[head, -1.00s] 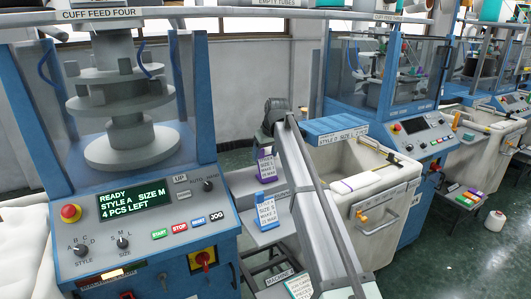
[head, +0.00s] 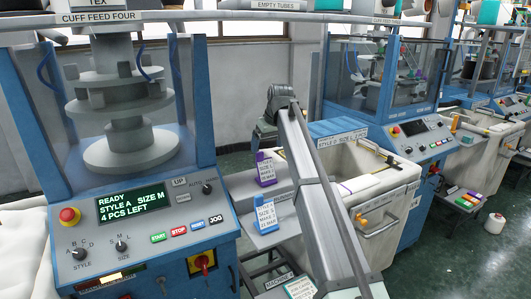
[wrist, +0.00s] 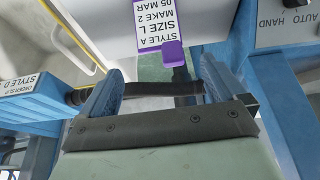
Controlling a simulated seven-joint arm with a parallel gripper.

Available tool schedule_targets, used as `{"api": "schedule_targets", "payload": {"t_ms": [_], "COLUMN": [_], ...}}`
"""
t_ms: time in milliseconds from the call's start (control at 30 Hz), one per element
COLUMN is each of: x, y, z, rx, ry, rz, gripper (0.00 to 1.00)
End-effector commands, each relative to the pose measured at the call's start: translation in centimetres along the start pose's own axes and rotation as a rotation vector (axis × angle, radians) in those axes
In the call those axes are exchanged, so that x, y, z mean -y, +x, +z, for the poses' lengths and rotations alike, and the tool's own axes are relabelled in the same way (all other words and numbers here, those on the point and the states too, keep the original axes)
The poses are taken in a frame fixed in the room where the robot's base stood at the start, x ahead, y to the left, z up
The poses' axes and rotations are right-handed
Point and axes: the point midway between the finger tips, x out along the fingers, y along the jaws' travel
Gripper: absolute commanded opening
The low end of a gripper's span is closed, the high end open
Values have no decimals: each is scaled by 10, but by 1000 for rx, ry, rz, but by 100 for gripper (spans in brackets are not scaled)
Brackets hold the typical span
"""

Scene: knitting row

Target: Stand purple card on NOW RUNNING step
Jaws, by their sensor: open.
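The purple card (head: 265,170) stands upright on an upper grey step between the machine and the white bin, in the head view. In the wrist view its white printed face (wrist: 155,22), reading STYLE A, SIZE L, lies upside down at the top, with its purple tab below. My gripper (wrist: 158,88) is open, its blue fingers apart with the tab just beyond them; nothing is held.
The blue card stands on the step in front of and below the purple one. The white bin (head: 340,158) with a STYLE D label is close on the right. The blue CUFF FEED FOUR machine (head: 145,250) is on the left. A green-edged card (head: 299,288) is lower down.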

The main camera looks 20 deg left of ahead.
Motion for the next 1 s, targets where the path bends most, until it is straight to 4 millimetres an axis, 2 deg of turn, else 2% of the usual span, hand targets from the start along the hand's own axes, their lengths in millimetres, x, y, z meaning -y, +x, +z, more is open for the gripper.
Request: {"api": "schedule_targets", "payload": {"t_ms": [33, 200, 400, 1000], "x": [0, 0, 0, 0], "y": [-11, -38, -56, -60], "z": [0, 0, 0, 0], "rx": [-1, -1, 0, 0], "ry": [0, 0, 0, 0], "rz": [0, 0, 0, 0], "gripper": [97, 97, 97, 97]}}
